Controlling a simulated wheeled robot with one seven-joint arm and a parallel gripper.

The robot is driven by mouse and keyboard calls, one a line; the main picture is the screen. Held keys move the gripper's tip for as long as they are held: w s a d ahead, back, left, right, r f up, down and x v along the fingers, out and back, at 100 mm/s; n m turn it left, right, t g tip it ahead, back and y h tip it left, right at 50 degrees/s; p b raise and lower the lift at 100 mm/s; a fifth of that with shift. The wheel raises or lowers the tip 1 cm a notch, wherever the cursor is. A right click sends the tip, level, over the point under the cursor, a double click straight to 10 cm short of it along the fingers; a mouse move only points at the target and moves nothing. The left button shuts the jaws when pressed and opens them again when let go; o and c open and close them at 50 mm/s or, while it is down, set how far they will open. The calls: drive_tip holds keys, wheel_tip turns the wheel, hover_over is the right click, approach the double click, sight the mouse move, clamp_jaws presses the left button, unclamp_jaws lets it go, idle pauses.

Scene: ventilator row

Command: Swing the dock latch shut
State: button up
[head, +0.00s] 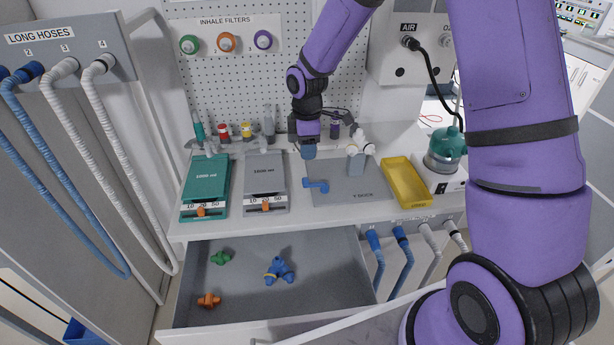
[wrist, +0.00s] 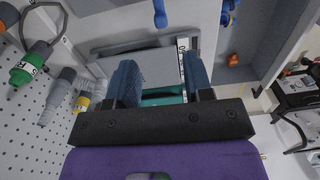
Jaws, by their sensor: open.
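The grey dock plate (head: 371,193), marked Y DOCK, lies on the worktop right of the two test boards. A small blue latch (head: 317,185) sits at its left side, pointing sideways; I cannot tell how far it is swung. It also shows at the top edge of the wrist view (wrist: 160,13). A white Y-shaped piece (head: 357,142) stands upright on a grey block at the back of the dock. My gripper (head: 309,153) is above the worktop behind the latch, apart from it. Its blue fingers (wrist: 161,82) are open with nothing held between them.
A teal board (head: 205,181) and a grey board (head: 265,175) stand left of the dock. A yellow tray (head: 407,184) is on its right. An open drawer (head: 325,262) below holds several coloured fittings. Several bottles and fittings stand along the pegboard at the back.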

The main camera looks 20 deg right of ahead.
sight(307, 178)
wheel_tip(307, 178, down, 10)
drive_tip(key=shift+f, duration=0.25)
idle(0.4)
clamp_jaws()
